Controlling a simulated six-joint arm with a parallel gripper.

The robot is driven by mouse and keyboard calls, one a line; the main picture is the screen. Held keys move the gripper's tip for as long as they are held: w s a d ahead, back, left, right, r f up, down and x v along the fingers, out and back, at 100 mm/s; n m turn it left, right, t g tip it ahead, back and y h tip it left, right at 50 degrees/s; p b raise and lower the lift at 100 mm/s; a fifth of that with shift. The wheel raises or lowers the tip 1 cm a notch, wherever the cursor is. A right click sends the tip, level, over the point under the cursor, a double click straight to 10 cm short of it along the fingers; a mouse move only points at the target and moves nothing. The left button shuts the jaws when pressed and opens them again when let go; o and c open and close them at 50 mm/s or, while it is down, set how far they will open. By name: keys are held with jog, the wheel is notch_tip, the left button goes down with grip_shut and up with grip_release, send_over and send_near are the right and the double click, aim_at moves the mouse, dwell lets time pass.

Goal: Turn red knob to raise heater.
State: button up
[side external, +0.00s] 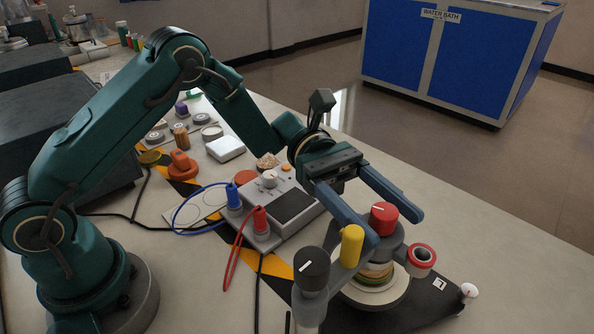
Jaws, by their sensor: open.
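The red knob (383,216) has a white pointer line and sits upright on a grey round body, above stacked discs on a pale round plate (372,296). My gripper (396,229) is open, with its two blue-grey fingers reaching down to the right. The knob appears between the fingertips in this view. I cannot tell whether either finger touches it or how high the fingers are above it. The near finger hides part of the grey body. Which part is the heater is not clear from this view.
A yellow cylinder (351,246) and a black knob (311,268) on a grey post stand close to the near finger. A red-and-white ring (421,259) is at right. A grey control box (292,212) with red and blue leads lies behind. Floor lies beyond the table's right edge.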

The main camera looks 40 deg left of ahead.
aim_at(395, 225)
jog(key=shift+x, duration=1.8)
grip_shut()
jog(key=shift+n+t, duration=0.3)
jog(key=shift+t, duration=0.1)
jog(key=n+t, duration=0.2)
jog(key=t, duration=0.1)
jog(key=w+n+t, duration=0.1)
jog(key=n+t, duration=0.1)
jog(key=t, duration=0.2)
jog(key=shift+d, duration=0.1)
jog(key=shift+w+a+n+t+y, duration=0.1)
jog(key=shift+w+n+t+y, duration=0.2)
jog(key=shift+n+t, duration=0.65)
jog(key=shift+w+a+n+t+y, duration=0.1)
jog(key=shift+n+t+y, duration=0.45)
jog(key=shift+t, duration=0.65)
jog(key=shift+w+a+n+t+y, duration=0.1)
jog(key=shift+w+n+t+y, duration=0.15)
jog(key=shift+n+t, duration=0.75)
